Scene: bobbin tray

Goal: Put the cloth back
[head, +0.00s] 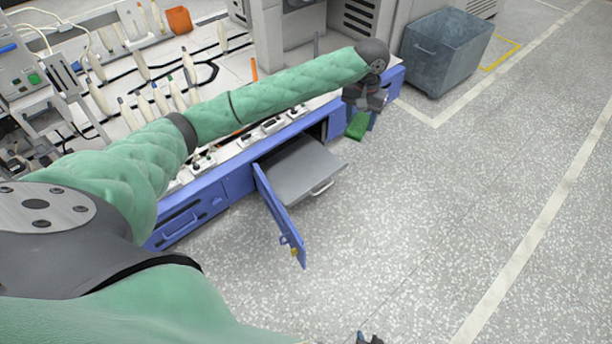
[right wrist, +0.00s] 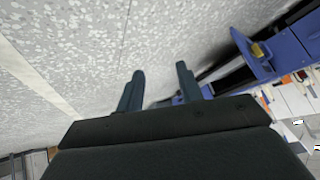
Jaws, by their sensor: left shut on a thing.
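A green cloth (head: 357,126) hangs below my left gripper (head: 362,108), at the right end of the blue workbench front in the head view. The left gripper is shut on it; its fingertips are mostly hidden by the wrist. The cloth is in the air beside the bench, right of the pulled-out grey drawer (head: 300,168). My right gripper (right wrist: 160,84) has its two fingers apart with nothing between them, above the floor. Only a tip of it shows at the bottom edge of the head view.
A blue cabinet door (head: 280,215) stands swung open into the floor space, left of the grey drawer. A grey bin (head: 447,50) stands at the upper right. The bench top holds several bobbins and an orange box (head: 179,19). The speckled floor to the right is clear.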

